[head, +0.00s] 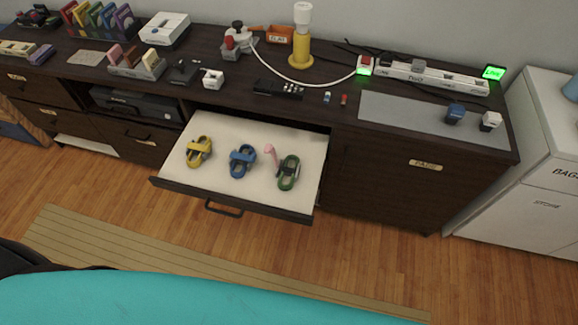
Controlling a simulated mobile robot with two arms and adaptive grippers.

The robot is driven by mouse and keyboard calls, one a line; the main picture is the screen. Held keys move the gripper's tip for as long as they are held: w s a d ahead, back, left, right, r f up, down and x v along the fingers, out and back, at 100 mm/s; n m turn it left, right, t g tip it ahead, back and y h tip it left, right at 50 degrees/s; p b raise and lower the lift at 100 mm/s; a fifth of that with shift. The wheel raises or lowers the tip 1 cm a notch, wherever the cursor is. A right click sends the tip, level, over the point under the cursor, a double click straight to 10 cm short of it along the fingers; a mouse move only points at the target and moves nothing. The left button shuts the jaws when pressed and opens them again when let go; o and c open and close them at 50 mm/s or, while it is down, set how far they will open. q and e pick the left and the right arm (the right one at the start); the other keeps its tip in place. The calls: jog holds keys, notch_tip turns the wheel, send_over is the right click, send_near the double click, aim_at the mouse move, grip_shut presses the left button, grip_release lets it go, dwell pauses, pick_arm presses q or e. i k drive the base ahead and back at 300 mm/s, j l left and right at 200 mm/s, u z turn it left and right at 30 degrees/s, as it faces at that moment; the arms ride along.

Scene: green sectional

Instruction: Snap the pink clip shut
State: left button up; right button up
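A small pink piece (271,155), which looks like the pink clip, stands up in the open drawer (225,129). It is at the left of a green clip-like piece (288,174) and close to it. I cannot tell whether the two touch. The pink piece looks raised and tilted, but it is too small to make out its jaw or latch clearly. A blue piece (242,161) and a yellow piece (199,152) of similar shape lie farther left in the drawer. Neither of my grippers is in view.
The drawer sticks out from a dark cabinet, with its handle (223,208) at the front. The cabinet top (215,98) holds a yellow stand (301,50), a white power strip (424,77) and several small items. Wooden floor (360,230) is open in front.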

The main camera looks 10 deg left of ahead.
aim_at(269, 148)
jog(key=j+z, duration=0.15)
jog(key=j, duration=0.25)
jog(key=k+j+z, duration=0.15)
jog(key=j, duration=0.3)
jog(key=j+z, duration=0.15)
jog(key=j, duration=0.25)
jog(key=k+j+z, duration=0.15)
jog(key=j, duration=0.25)
jog(key=k+j+z, duration=0.15)
jog(key=j, duration=0.2)
jog(key=k+j+z, duration=0.15)
jog(key=j, duration=0.25)
jog(key=k+j+z, duration=0.15)
jog(key=j, duration=0.2)
jog(key=k+l+z, duration=0.15)
jog(key=k+l, duration=0.15)
